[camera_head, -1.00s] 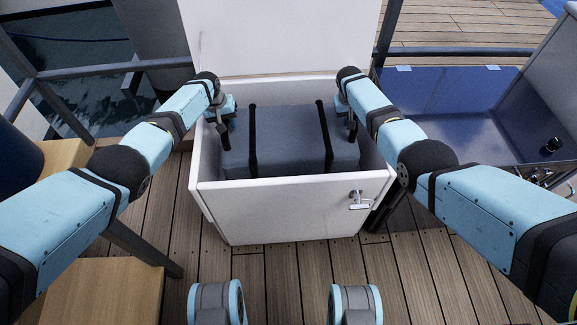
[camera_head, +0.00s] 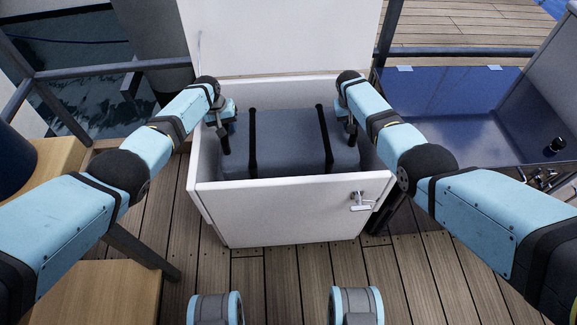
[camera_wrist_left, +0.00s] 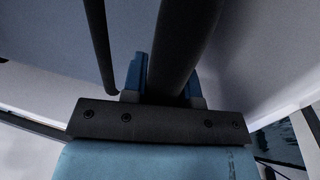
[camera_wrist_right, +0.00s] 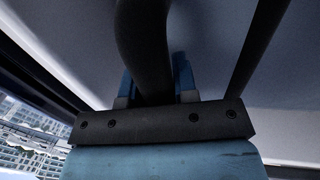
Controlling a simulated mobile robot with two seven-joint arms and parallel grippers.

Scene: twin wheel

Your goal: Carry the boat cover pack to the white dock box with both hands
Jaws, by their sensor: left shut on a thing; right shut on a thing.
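The boat cover pack (camera_head: 290,142) is a grey-blue soft block with two black straps and a dark handle at each end. It sits level inside the open white dock box (camera_head: 291,209), below the rim at the front. My left gripper (camera_head: 223,135) is shut on the left-end handle (camera_wrist_left: 183,45). My right gripper (camera_head: 349,131) is shut on the right-end handle (camera_wrist_right: 146,45). In both wrist views the dark handle runs between the blue fingers. The underside of the pack is hidden by the box's front wall, so I cannot tell whether it touches the floor.
The box's white lid (camera_head: 285,35) stands open behind it. A latch (camera_head: 362,201) is on the front wall. A blue counter with a sink (camera_head: 445,115) is at right, a wooden bench (camera_head: 95,290) at left. Railings stand behind. Plank deck (camera_head: 275,275) lies in front.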

